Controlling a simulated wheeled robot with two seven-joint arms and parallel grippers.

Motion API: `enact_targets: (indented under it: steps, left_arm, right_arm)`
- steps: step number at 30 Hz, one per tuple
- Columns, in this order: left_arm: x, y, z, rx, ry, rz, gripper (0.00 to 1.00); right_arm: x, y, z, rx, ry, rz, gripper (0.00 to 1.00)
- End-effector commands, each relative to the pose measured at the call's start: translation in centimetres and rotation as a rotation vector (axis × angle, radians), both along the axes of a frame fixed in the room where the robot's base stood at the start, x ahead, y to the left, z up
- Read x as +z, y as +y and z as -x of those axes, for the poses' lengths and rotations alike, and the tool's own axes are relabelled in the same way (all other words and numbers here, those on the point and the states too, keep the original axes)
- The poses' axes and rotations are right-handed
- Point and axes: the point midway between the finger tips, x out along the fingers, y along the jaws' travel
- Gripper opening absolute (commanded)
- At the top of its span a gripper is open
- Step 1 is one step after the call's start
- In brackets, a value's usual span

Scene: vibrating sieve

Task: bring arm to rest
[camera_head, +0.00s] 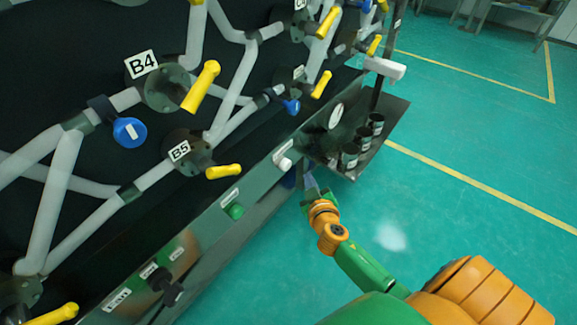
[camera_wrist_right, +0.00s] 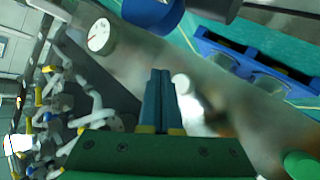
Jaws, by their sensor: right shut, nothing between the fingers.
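My right arm, green and orange, comes in from the lower right in the head view. Its gripper (camera_head: 309,186) is beside the front edge of the metal control panel (camera_head: 262,177), near a white round knob (camera_head: 285,164). In the right wrist view the two blue-grey fingers (camera_wrist_right: 160,92) are together with nothing between them. The white knob (camera_wrist_right: 182,84) shows just right of the fingertips, and I cannot tell whether they touch it. My left gripper is not in view.
A green button (camera_head: 234,211) and a black knob (camera_head: 166,286) sit on the panel. A round gauge (camera_head: 335,116) and a shelf with black cups (camera_head: 362,140) are beyond. Pipes with yellow handles (camera_head: 201,87) fill the left. The green floor (camera_head: 450,215) at right is clear.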

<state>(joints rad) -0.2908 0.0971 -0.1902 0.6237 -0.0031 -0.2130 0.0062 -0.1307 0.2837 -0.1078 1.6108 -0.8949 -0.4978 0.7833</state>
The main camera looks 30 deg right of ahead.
Motion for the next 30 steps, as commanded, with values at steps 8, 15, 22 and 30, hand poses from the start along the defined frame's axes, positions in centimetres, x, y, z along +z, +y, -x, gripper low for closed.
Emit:
enact_targets:
  steps: [8, 15, 22, 30]
  left_arm:
    - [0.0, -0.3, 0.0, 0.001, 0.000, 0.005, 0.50]
    - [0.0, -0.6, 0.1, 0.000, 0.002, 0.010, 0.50]
    - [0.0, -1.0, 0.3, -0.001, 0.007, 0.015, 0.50]
    - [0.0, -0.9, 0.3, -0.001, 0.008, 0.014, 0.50]
  right_arm:
    - [0.0, 0.0, 0.0, 0.000, 0.000, 0.000, 0.00]
    - [-0.6, 0.1, 0.2, 0.001, 0.017, -0.003, 0.00]
    - [-17.0, 3.2, 10.0, 0.061, 0.484, -0.134, 0.00]
    - [-28.0, 7.9, 26.6, 0.100, 0.920, -0.304, 0.00]
